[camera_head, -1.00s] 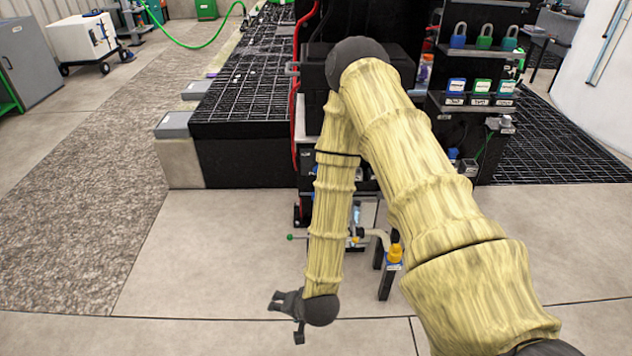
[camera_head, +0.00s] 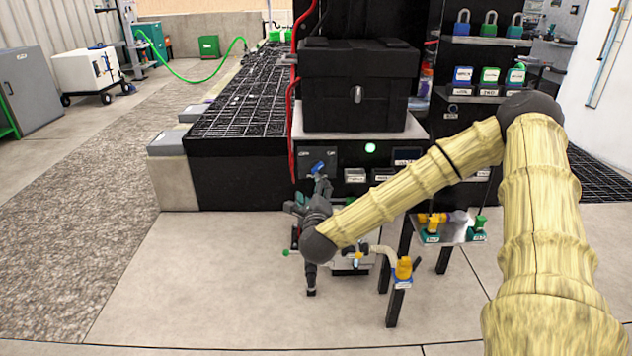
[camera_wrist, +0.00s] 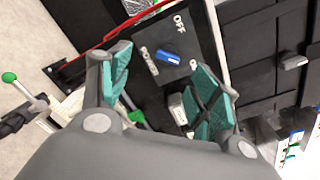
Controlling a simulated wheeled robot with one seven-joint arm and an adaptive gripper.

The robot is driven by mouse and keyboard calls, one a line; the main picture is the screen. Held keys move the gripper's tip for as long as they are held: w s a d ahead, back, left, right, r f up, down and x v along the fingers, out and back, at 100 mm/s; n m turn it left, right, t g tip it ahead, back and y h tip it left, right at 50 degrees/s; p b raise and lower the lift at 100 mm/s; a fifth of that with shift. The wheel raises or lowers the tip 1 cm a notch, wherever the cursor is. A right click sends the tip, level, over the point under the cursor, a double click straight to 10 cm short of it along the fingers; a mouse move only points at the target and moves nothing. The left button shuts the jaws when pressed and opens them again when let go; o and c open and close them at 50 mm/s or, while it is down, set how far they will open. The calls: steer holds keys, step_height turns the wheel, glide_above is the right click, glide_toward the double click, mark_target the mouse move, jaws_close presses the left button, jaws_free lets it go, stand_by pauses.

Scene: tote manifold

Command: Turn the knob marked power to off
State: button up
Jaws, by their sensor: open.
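The power knob is a small blue bar-shaped knob (camera_wrist: 167,57) on a dark panel, between the words POWER and OFF in the wrist view. In the head view the blue knob (camera_head: 318,168) is at the panel's left, below the black box. My gripper (camera_wrist: 163,70) is open, with its green-padded fingers on either side of the knob in the picture. I see no contact, and the remaining distance is unclear. In the head view my gripper (camera_head: 320,188) is just below the knob, partly hidden by my wrist. Which mark the knob points at is unclear.
A lit green lamp (camera_head: 370,148) is right of the knob on the panel. The black box (camera_head: 357,85) stands above. A yellow-handled valve (camera_head: 403,268) and a pipe are below, near my forearm. Red hoses (camera_head: 292,120) run along the left.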

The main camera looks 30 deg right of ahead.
mark_target(316, 168)
steer(key=shift+m+h, duration=0.5)
steer(key=shift+m, duration=0.1)
steer(key=x, duration=0.3)
steer(key=b+x, duration=0.1)
steer(key=x, duration=0.3)
steer(key=d+x, duration=0.1)
steer(key=x, duration=0.3)
steer(key=shift+d+r+b, duration=0.1)
steer(key=shift+r+b, duration=0.2)
steer(key=shift+b, duration=0.1)
steer(key=c, duration=1)
